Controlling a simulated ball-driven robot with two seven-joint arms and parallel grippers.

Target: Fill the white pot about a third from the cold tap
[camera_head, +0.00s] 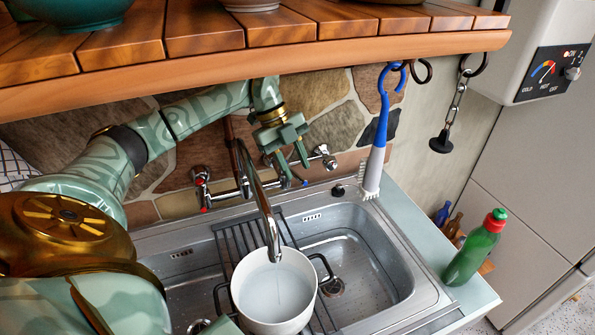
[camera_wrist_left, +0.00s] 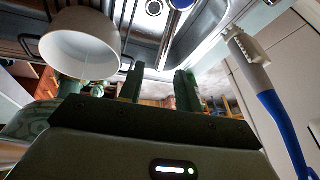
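The white pot (camera_head: 242,299) stands upright in the sink beneath the curved spout (camera_head: 264,205). Clear water (camera_head: 275,296) seems to lie in it; its depth is hard to judge. A faint line below the spout may be a stream. The pot also shows in the left wrist view (camera_wrist_left: 80,50). The right tap handle (camera_head: 326,154) is metal; a red-marked tap handle (camera_head: 202,181) is on the left. My left gripper (camera_head: 293,168) is open and empty, just left of the right handle and apart from it. A green part of mine by the pot's left handle is cut off; its grip is hidden.
A wooden shelf (camera_head: 200,65) overhangs the taps. A blue-handled brush (camera_head: 378,145) hangs from it right of my left gripper, with a chained plug (camera_head: 441,142). A green bottle (camera_head: 477,248) stands on the right ledge. The right basin (camera_head: 375,265) has free room.

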